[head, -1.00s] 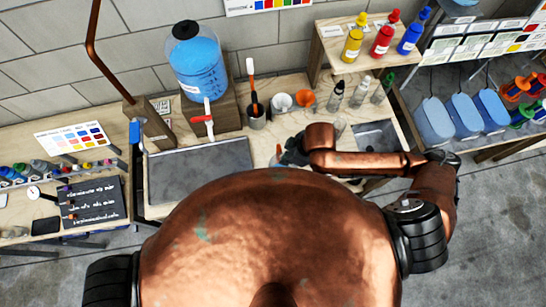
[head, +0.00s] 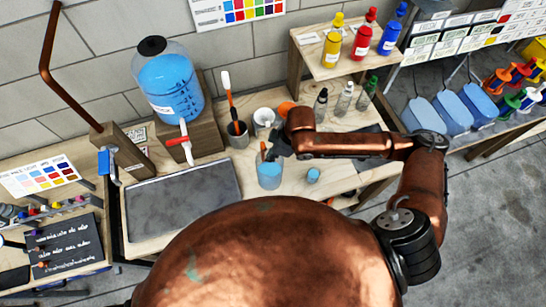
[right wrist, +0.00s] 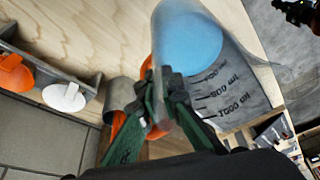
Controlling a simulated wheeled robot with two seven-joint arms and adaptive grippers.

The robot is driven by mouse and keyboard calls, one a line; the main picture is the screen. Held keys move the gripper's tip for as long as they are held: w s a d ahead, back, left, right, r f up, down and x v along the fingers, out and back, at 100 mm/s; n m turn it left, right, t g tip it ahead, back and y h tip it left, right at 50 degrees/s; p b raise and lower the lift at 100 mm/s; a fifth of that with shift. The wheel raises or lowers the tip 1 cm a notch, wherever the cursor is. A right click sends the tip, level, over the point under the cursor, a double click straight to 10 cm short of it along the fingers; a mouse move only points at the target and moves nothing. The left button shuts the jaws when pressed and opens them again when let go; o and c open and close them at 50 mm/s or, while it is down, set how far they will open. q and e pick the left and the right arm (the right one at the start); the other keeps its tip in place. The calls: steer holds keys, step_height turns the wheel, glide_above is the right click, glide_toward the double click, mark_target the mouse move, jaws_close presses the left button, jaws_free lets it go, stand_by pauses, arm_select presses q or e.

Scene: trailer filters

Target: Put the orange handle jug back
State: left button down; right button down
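The orange handle jug (head: 269,174) is a clear measuring jug with blue liquid, upright over the wooden worktop near its front edge. In the right wrist view the clear jug (right wrist: 192,40) fills the upper middle, with volume marks on its wall. My right gripper (head: 279,148) is at the jug's back side. In the right wrist view its green fingers (right wrist: 170,105) are closed around the orange handle, which they mostly hide. I cannot tell whether the jug's base touches the worktop. My left gripper is not in view.
A large blue-filled dispenser (head: 168,85) with a red tap (head: 178,141) stands over a grey tray (head: 183,203). A small blue-filled cup (head: 313,175) is right of the jug.

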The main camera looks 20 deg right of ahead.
steer(key=w+f, duration=0.3)
steer(key=f, duration=0.4)
steer(key=shift+d, duration=0.45)
steer(key=shift+w+f, duration=0.1)
steer(key=shift+f, duration=0.05)
steer(key=c, duration=2.6)
jaws_free()
steer(key=shift+f, duration=0.1)
steer(key=o, duration=0.5)
steer(key=v, duration=1.2)
steer(key=shift+p, duration=0.3)
